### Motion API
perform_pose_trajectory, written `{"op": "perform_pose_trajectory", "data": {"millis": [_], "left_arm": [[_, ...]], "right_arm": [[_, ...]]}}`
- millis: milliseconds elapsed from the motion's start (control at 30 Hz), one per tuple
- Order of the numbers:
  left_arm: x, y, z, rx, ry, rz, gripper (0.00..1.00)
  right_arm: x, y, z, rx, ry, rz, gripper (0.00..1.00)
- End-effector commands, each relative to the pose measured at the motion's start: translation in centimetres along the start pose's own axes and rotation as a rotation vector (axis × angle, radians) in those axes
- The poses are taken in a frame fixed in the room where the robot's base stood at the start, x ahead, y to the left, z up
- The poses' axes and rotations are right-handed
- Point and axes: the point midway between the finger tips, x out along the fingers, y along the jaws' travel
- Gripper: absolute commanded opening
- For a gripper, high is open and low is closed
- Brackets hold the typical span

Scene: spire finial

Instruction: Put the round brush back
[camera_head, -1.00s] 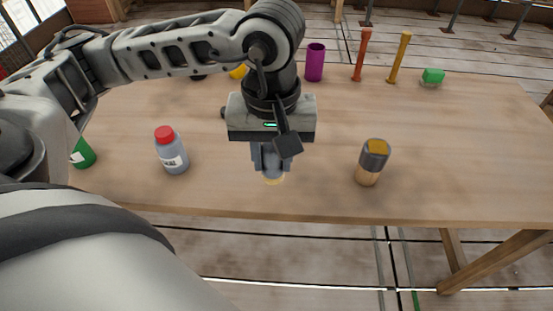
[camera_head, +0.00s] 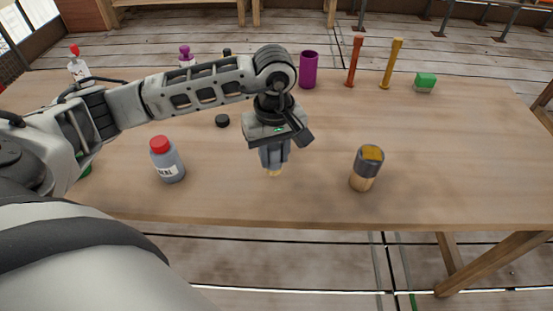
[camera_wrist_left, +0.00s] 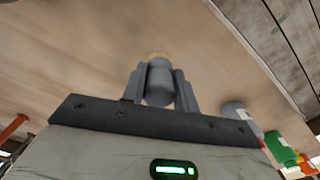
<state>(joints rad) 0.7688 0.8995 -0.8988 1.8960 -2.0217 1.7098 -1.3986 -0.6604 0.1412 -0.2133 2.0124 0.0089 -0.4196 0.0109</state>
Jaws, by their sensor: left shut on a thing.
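My left gripper (camera_head: 274,160) points down over the middle of the table. It is shut on a grey cylinder with a tan end, which looks like the round brush (camera_head: 275,173). In the left wrist view the brush (camera_wrist_left: 159,82) sits between the two grey fingers, its tan end pointing away from the wrist. The fingers hide most of it in the head view, and I cannot tell whether its tip touches the table. My right gripper is not in view.
A dark grey cylinder with a wooden base and yellow top (camera_head: 367,168) stands right of the gripper. A red-capped bottle (camera_head: 168,163) stands left. A black disc (camera_head: 222,121), purple cup (camera_head: 308,70), red post (camera_head: 354,62), yellow post (camera_head: 391,64) and green block (camera_head: 425,82) are farther back.

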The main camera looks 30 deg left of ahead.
Motion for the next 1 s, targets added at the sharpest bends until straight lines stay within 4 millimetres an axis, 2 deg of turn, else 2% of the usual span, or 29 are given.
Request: {"op": "perform_pose_trajectory", "data": {"millis": [233, 433, 800, 833, 900, 1000], "left_arm": [[1.5, 0.9, -0.8, -0.001, -0.001, 0.000, 0.07], [4.1, 0.8, -0.7, -0.001, -0.002, -0.001, 0.07], [4.9, 0.8, -0.8, 0.000, 0.001, 0.002, 0.07], [4.7, 0.8, -0.8, 0.000, 0.001, 0.002, 0.35], [4.6, 0.8, -0.8, 0.000, 0.001, 0.002, 0.51], [4.6, 0.8, -0.8, 0.000, 0.001, 0.002, 0.51]], "right_arm": [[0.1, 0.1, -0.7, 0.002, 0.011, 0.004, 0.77], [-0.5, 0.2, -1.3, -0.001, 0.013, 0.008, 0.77], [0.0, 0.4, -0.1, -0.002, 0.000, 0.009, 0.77], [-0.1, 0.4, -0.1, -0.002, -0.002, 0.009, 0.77], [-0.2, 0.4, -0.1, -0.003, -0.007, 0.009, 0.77], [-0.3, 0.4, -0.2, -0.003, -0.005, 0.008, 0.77]]}}
